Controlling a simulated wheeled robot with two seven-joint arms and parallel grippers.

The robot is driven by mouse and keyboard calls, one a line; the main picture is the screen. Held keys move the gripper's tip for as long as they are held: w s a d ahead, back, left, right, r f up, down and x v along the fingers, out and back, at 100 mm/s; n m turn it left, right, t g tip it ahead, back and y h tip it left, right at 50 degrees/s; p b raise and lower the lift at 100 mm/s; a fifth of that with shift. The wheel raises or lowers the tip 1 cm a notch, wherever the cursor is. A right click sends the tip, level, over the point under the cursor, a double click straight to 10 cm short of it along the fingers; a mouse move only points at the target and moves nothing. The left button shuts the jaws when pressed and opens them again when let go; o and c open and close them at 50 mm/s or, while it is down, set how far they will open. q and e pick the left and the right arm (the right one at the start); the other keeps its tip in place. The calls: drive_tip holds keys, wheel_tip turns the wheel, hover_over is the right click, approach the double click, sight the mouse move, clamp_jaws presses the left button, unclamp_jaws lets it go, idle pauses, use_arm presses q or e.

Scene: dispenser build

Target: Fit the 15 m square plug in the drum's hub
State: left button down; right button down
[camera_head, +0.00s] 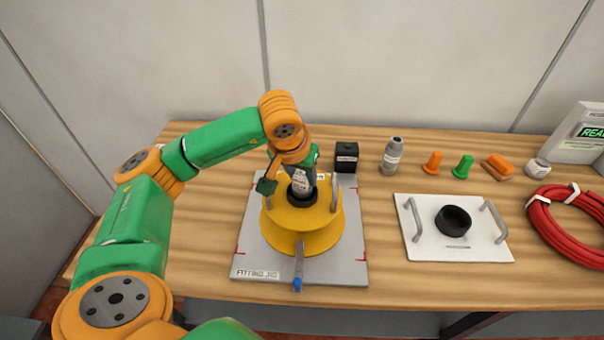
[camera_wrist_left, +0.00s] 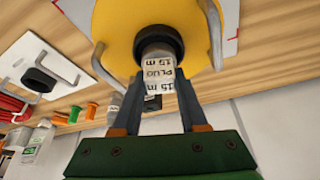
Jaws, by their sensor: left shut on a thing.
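The yellow drum (camera_head: 290,230) stands on the grey fitting jig (camera_head: 255,255). Its hub is a black ring (camera_wrist_left: 170,38) at the drum's top centre. My left gripper (camera_head: 302,178) is above the hub, shut on a grey plug (camera_head: 300,184). My right gripper is not in view.
A handle (camera_head: 298,265) with a blue tip sticks out at the drum's front. Behind stand a black box (camera_head: 346,157), a grey bottle (camera_head: 392,156) and small orange and green pieces (camera_head: 463,166). A white plate (camera_head: 420,245) with a black ring and a red hose coil (camera_head: 565,230) lie right.

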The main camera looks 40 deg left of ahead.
use_arm(q)
drive_tip(key=shift+f+b, duration=0.65)
drive_tip(key=shift+f, duration=0.05)
drive_tip(key=c, duration=0.7)
unclamp_jaws()
drive_tip(key=shift+r, duration=0.1)
drive_tip(key=p+v, duration=0.7)
drive_tip(key=v, duration=0.4)
drive_tip(key=shift+p, duration=0.3)
drive_tip(key=shift+s, duration=0.1)
